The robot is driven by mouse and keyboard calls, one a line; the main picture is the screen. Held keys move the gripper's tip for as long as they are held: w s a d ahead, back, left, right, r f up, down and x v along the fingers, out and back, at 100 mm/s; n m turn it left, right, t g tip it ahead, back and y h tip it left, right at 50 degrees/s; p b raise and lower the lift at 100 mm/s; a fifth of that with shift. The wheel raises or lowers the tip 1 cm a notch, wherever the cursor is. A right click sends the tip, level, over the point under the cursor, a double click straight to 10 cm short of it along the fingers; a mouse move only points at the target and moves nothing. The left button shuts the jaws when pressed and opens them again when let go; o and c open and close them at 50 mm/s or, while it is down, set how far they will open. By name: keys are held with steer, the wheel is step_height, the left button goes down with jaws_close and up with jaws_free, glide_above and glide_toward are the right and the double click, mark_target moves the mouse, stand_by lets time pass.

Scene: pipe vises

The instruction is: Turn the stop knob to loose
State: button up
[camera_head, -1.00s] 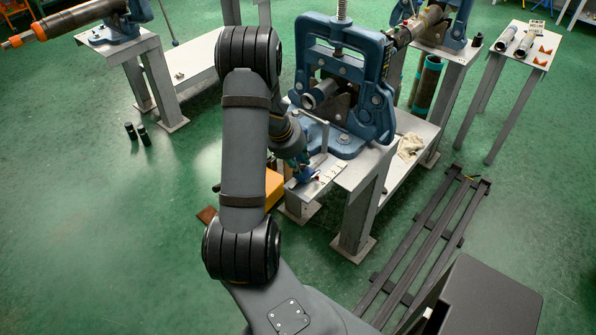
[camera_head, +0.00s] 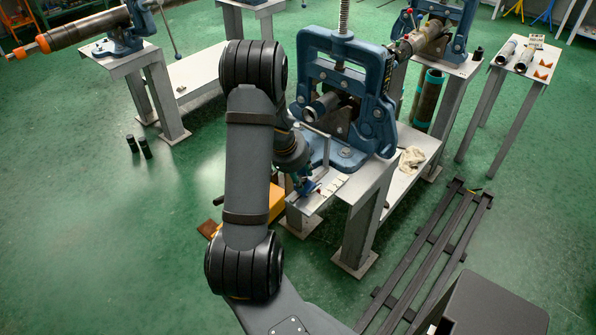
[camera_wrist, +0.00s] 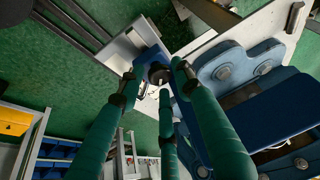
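The stop knob (camera_wrist: 158,74) is a small black round knob with a white mark, on a blue box (camera_wrist: 147,56) in the wrist view. In the head view the blue box (camera_head: 307,187) sits on the small plate at the near-left end of the vise bench. My gripper (camera_wrist: 159,80) has three teal fingers spread around the knob, with their tips close to it. Narrow gaps seem to show between the tips and the knob; contact cannot be made out. In the head view my gripper (camera_head: 301,178) is partly hidden behind my arm.
The blue pipe vise (camera_head: 345,85) holding a pipe stands on the grey bench (camera_head: 372,183) right beside my gripper. A bent metal rod (camera_head: 327,150) rises near it.

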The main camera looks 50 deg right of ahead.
steer(key=v, duration=1.1)
steer(key=shift+r, duration=0.4)
steer(key=shift+a, duration=0.1)
